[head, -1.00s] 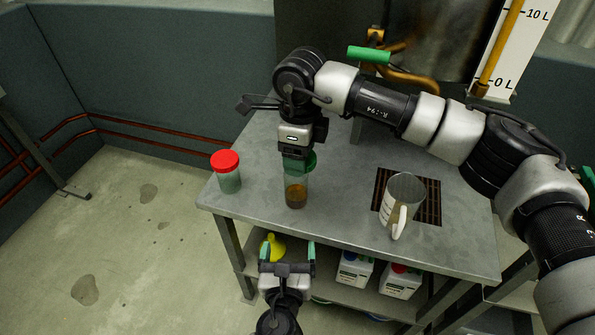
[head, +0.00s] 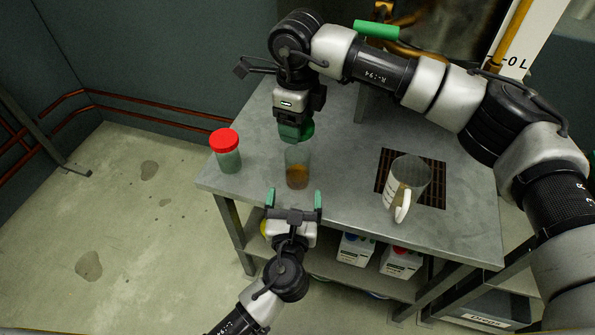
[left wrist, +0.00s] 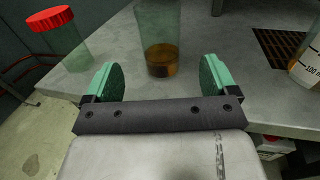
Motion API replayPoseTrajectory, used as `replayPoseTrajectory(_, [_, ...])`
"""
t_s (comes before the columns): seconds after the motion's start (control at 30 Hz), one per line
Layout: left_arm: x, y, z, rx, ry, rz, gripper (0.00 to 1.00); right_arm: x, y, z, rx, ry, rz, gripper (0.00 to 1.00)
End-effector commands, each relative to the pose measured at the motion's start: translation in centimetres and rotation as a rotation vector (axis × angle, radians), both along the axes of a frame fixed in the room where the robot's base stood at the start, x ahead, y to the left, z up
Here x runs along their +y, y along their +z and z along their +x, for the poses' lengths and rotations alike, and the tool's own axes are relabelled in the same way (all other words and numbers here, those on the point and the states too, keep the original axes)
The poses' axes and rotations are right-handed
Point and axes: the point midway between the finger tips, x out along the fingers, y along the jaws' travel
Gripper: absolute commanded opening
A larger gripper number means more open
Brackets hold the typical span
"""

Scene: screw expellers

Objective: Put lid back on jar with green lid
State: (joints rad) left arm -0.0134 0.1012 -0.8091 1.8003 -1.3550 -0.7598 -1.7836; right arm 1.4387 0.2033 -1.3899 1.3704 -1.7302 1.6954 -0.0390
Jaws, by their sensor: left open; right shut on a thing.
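A clear jar (head: 297,169) with brown liquid at its bottom stands upright near the table's front edge. It also shows ahead of my left gripper in the left wrist view (left wrist: 160,40). My right gripper (head: 291,133) is shut on the green lid (head: 307,130), mostly hidden behind its fingers. The lid is above or just behind the jar's rim; the exact gap is unclear. My left gripper (head: 294,199) is open and empty, its green fingers pointing at the jar from the front. In the left wrist view the jar sits beyond the open fingertips (left wrist: 158,80).
A red-lidded jar (head: 227,155) stands left of the clear jar on the metal table (head: 345,215). A measuring jug (head: 408,180) stands on a dark grate (head: 437,188) at the right. White bottles (head: 354,249) stand on the lower shelf. The table between jar and jug is clear.

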Motion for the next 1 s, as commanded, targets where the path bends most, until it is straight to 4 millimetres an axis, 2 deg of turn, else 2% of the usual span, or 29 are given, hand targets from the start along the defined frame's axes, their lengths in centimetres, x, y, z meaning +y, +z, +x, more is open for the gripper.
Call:
replayPoseTrajectory(0.2, [-0.3,0.0,4.4,-0.002,0.001,0.002,0.87,0.0,0.0,0.0,0.0,0.0,0.0,0.45])
replayPoseTrajectory(0.43, [-0.5,0.0,7.4,0.0,0.001,0.002,0.87,0.0,0.0,0.0,0.0,0.0,0.0,0.45])
replayPoseTrajectory(0.6, [-0.6,0.0,8.3,0.001,0.0,0.001,0.87,0.0,0.0,0.0,0.0,0.0,0.0,0.45])
replayPoseTrajectory(0.87, [-0.6,0.0,8.4,0.001,-0.001,0.0,0.87,0.0,0.0,0.0,0.0,0.0,0.0,0.45])
replayPoseTrajectory(0.9, [-0.6,0.0,8.4,0.001,0.0,0.0,0.86,0.0,0.0,0.0,0.0,0.0,0.0,0.45])
replayPoseTrajectory(1.0, [-0.6,0.0,8.3,0.001,0.0,0.0,0.71,0.0,0.0,0.0,0.0,0.0,0.0,0.45])
